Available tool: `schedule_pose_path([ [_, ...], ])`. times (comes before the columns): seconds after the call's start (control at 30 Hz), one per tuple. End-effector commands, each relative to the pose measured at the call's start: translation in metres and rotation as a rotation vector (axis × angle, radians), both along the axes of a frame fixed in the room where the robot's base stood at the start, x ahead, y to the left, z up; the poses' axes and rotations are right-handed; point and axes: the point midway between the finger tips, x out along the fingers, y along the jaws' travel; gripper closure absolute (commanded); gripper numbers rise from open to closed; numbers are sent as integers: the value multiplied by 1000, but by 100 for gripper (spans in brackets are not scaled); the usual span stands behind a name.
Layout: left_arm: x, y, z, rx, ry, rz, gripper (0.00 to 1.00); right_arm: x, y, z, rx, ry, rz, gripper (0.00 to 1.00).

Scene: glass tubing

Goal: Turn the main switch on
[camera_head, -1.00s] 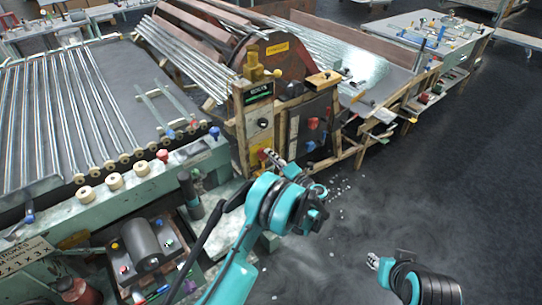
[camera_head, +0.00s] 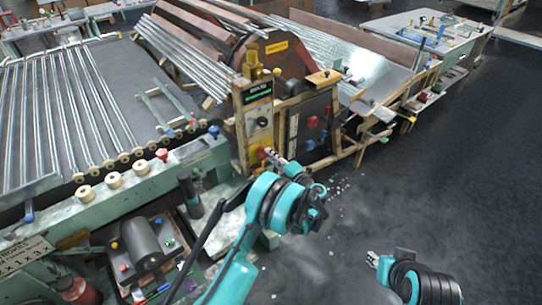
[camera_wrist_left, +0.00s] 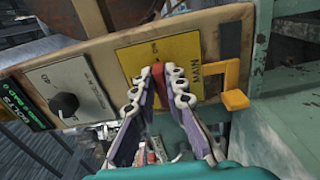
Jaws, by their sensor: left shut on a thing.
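The main switch shows in the left wrist view as a red handle (camera_wrist_left: 158,76) on a yellow plate (camera_wrist_left: 188,48) marked MAIN. My left gripper (camera_wrist_left: 167,78) has its two fingers closed on the red handle, which shows only partly between the fingertips. In the head view, my left gripper (camera_head: 271,156) reaches the lower part of the upright control panel (camera_head: 241,125), and red and yellow of the switch (camera_head: 261,153) show beside it. My right gripper (camera_head: 374,260) hangs over the floor at the lower right, away from the panel; its finger opening is too small to tell.
A black rotary knob (camera_wrist_left: 66,103) sits on the same panel, left of the switch in the wrist view. A yellow bracket (camera_wrist_left: 233,92) sticks out at the right of the plate. A rack of glass tubes (camera_head: 75,110) stands left. The dark floor (camera_head: 450,190) is clear at right.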

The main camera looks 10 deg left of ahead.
Motion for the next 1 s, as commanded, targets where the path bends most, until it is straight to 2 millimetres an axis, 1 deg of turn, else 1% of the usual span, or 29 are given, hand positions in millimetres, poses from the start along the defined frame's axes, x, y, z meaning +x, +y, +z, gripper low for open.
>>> schedule_pose_path([
  [0.03,0,-1,0,1,1,-2,100,0,0,0,0,0,0,67],
  [0.07,0,-1,0,1,1,-2,83,0,0,0,0,0,0,67],
  [0.1,0,-1,0,1,1,-2,72,0,0,0,0,0,0,67],
  [0.13,0,-1,0,0,0,-2,67,0,0,0,0,0,0,67],
  [0.43,0,-1,0,0,0,-1,67,0,0,0,0,0,0,67],
  [0.53,-4,-7,0,0,0,-2,67,0,0,0,0,0,0,67],
  [0.67,-17,-24,0,0,0,-4,67,0,0,0,0,0,0,67],
  [0.9,-50,-66,0,0,0,-5,67,0,0,0,0,0,0,67],
  [1.0,-61,-80,0,0,0,-4,67,0,0,0,0,0,0,67],
])
